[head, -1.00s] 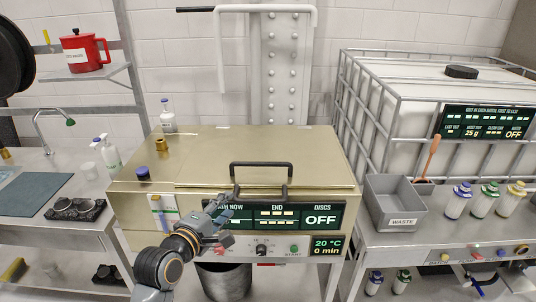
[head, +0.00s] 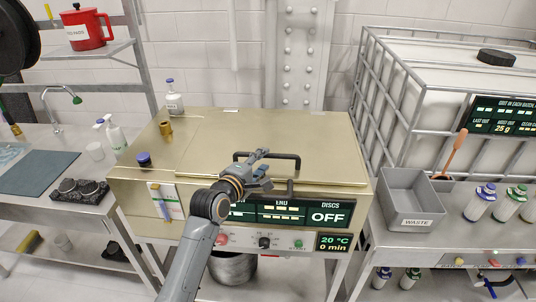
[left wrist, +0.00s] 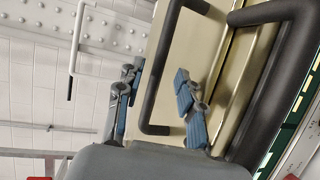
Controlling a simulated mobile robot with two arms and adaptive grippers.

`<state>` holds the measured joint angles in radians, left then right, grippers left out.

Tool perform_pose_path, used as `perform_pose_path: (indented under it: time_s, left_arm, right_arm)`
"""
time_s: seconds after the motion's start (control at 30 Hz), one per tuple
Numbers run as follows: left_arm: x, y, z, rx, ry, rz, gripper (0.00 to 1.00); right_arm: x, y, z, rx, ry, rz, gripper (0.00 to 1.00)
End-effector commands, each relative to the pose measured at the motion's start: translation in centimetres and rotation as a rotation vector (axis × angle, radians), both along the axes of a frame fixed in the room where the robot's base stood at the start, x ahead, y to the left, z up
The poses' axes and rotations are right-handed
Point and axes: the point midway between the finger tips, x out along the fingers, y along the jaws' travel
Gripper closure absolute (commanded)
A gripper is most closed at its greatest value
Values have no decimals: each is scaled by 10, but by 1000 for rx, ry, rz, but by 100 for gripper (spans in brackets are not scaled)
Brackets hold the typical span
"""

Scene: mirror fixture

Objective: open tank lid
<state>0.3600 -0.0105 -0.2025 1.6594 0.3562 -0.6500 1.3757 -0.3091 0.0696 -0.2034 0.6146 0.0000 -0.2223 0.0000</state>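The tank is a brass-coloured box with a flat lid (head: 240,130), which lies closed. A black bar handle (head: 283,156) stands at the lid's front edge; it also shows in the left wrist view (left wrist: 159,65). My left gripper (head: 262,168) is at the handle and hides part of it. In the left wrist view its blue-padded fingers (left wrist: 158,98) are spread, with the handle bar between them and a gap on each side. My right gripper is not in view.
The front panel (head: 300,213) reads OFF. A blue-capped bottle (head: 174,103), a brass fitting (head: 166,129) and a dark blue knob (head: 144,159) are at the tank's left and back. A grey waste bin (head: 411,195) stands right. Free room lies above the lid.

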Motion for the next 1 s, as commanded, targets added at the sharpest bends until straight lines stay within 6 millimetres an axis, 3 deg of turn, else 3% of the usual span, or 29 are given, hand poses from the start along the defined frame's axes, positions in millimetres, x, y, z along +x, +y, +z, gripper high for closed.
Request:
perform_pose_path:
  time_s: [0.13,0.3,0.7,0.9,1.0]
  left_arm:
    - [20,-8,-3,0,0,0,63]
    - [33,-14,-6,0,0,-1,63]
    - [37,-16,-8,0,-1,0,63]
    - [37,-16,-8,0,0,0,100]
    - [37,-15,-8,0,0,0,100]
  right_arm:
    - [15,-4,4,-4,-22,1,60]
    - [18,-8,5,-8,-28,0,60]
    - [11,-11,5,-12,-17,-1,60]
    - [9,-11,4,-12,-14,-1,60]
    - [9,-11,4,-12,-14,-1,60]
